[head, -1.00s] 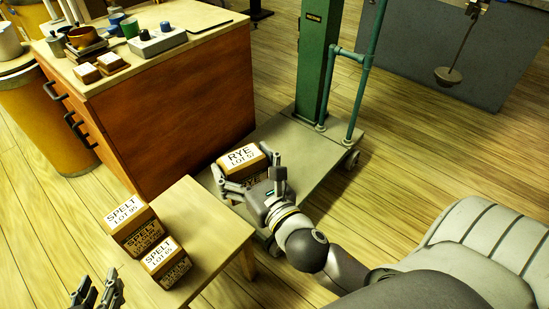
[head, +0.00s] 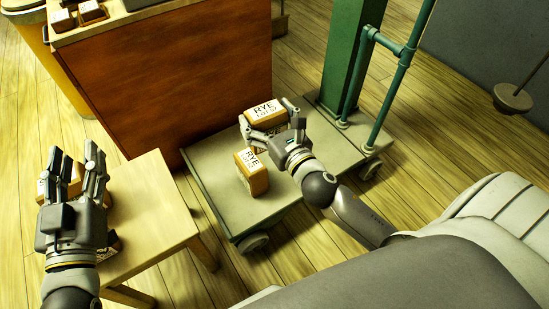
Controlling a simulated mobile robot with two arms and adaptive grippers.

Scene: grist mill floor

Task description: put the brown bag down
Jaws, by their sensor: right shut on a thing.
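My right gripper (head: 268,131) is shut on a brown bag labelled RYE (head: 266,111), its label facing up. It is over the wheeled platform (head: 221,198); I cannot tell whether its base touches the platform. A second brown RYE bag (head: 253,180) stands on the platform in front of it, nearer to me. My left gripper (head: 76,163) is open above the small wooden table (head: 155,203). Brown bags (head: 74,187) on that table are mostly hidden behind the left gripper.
A green post (head: 352,55) and a teal pipe (head: 405,70) rise from the platform's far end. A wooden cabinet (head: 180,75) stands behind it. The table's right part is bare. A hanging weight (head: 512,98) is at far right.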

